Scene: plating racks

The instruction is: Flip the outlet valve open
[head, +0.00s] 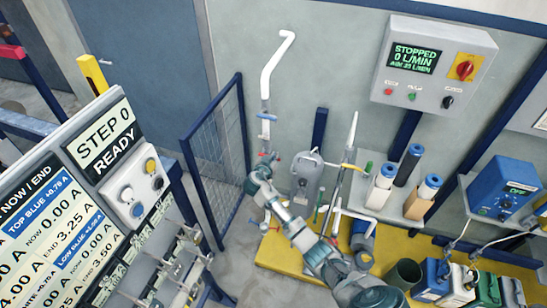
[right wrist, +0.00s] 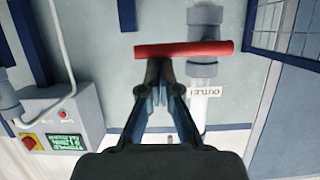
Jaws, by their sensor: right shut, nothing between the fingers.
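The outlet valve has a red lever (right wrist: 180,48), which lies crosswise over a grey pipe fitting (right wrist: 203,68) in the right wrist view. A small label on the pipe (right wrist: 204,92) reads OUTLET, upside down. My right gripper (right wrist: 158,66) is shut and empty. Its fingertips are at the lever's edge, left of the pipe in that view; I cannot tell whether they touch it. In the head view my right gripper (head: 264,164) is by the vertical pipe and hides most of the valve. My left gripper is not in view.
A mesh fence (head: 215,150) stands close on the left. A grey control box (head: 434,65) on the wall reads STOPPED, 0 L/MIN. Filter housings (head: 383,182) stand to the right.

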